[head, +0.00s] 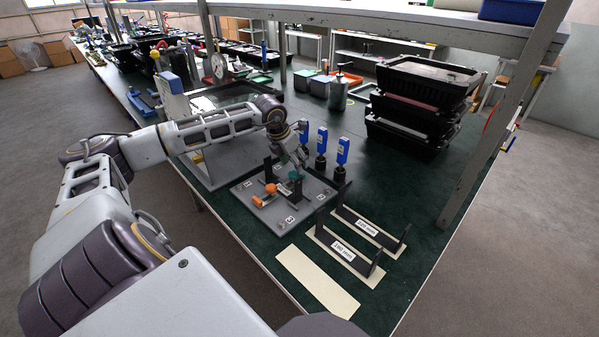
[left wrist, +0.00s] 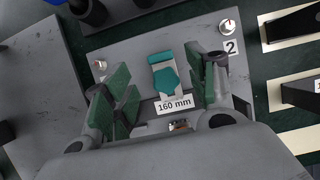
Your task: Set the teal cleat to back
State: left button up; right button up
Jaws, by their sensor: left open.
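The teal cleat (head: 294,175) sits on the grey fixture plate (head: 262,218) on the green bench. In the left wrist view the teal cleat (left wrist: 166,81) shows as a pointed piece with a teal bar behind it, on a pale strip above a "160 mm" label. My left gripper (head: 291,166) is over the plate with its fingers pointing down. In the left wrist view my left gripper (left wrist: 163,88) is open, with one finger on either side of the cleat and visible gaps. My right gripper is not in view.
An orange clamp-like part (head: 266,193) sits on the plate to the left of the cleat. Several blue-topped tools (head: 342,150) stand behind. Black brackets (head: 345,255) on pale strips lie to the right. Stacked black trays (head: 420,100) and a shelf post (head: 490,130) stand farther right.

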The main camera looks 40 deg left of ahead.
pick_arm(q)
jog(key=shift+x, duration=2.35)
jog(key=shift+w+f, duration=0.25)
jog(key=shift+f, duration=0.25)
jog(key=shift+w+f, duration=0.1)
jog(key=shift+f, duration=0.25)
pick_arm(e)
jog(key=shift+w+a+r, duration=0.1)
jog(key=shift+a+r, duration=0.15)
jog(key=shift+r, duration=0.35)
pick_arm(q)
jog(key=c, duration=0.5)
grip_shut()
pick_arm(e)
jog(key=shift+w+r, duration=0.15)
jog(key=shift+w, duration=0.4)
